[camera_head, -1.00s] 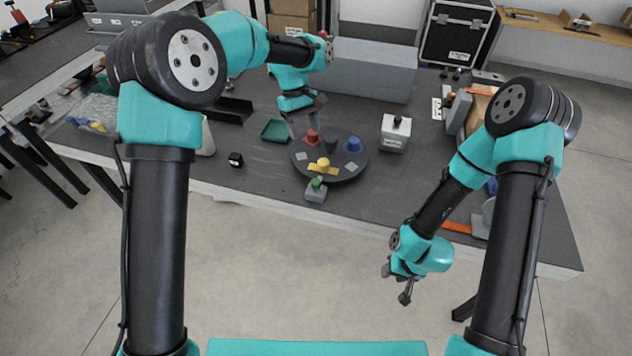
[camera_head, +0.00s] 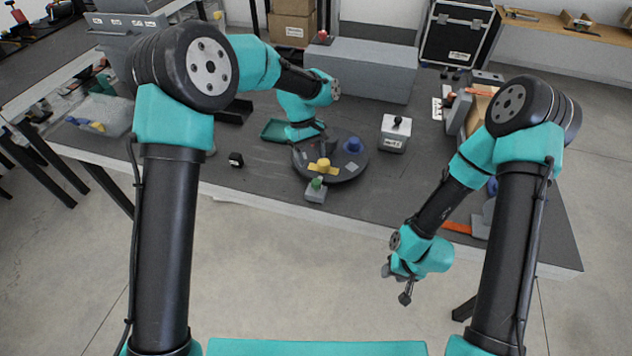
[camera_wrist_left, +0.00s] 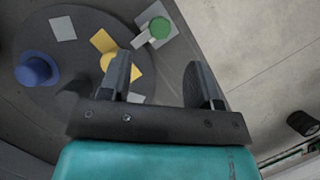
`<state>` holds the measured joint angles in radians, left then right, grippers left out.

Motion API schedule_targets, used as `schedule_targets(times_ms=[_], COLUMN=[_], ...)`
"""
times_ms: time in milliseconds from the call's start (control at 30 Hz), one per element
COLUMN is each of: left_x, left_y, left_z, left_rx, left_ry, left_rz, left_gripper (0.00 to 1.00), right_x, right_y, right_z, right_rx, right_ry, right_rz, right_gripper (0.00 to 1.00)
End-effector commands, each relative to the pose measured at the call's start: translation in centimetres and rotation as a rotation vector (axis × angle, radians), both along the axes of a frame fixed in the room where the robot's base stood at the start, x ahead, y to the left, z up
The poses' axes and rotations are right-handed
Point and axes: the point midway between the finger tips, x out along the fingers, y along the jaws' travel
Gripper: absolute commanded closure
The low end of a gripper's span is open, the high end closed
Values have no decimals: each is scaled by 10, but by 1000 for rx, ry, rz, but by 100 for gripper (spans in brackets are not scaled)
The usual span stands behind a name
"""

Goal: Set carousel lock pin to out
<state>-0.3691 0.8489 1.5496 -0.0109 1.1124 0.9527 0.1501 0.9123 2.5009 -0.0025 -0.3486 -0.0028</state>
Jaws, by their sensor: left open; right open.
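The carousel (camera_head: 345,174) is a round dark disc on the table. A green-topped pin (camera_head: 317,183) stands in a small grey block (camera_head: 315,196) at its near edge. In the left wrist view the green top (camera_wrist_left: 160,28) lies beyond the fingertips, untouched. My left gripper (camera_wrist_left: 158,72) is open and empty above the carousel; its wrist hides part of the disc in the head view. A yellow knob (camera_head: 323,164) and a blue knob (camera_head: 352,145) stand on the disc. My right gripper (camera_head: 396,284) is open and empty, in front of the table.
A grey box (camera_head: 394,135) with a dark knob stands right of the carousel. A green tray (camera_head: 275,130) lies behind left, a small black block (camera_head: 236,159) left. A long grey box (camera_head: 360,70) stands at the back.

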Motion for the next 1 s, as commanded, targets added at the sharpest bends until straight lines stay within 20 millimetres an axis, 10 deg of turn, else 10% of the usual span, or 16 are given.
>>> schedule_targets(times_ms=[500, 1000], left_x=[-28, -31], left_y=[-15, -17], left_z=[-76, -85], left_rx=[1, -1], left_ry=[2, 0], left_rz=[-1, 0], left_gripper=[43, 49], right_x=[0, 0], right_y=[0, 0], right_z=[0, 0], right_rx=[0, 0], right_ry=[0, 0], right_rz=[0, 0], right_gripper=[57, 57])
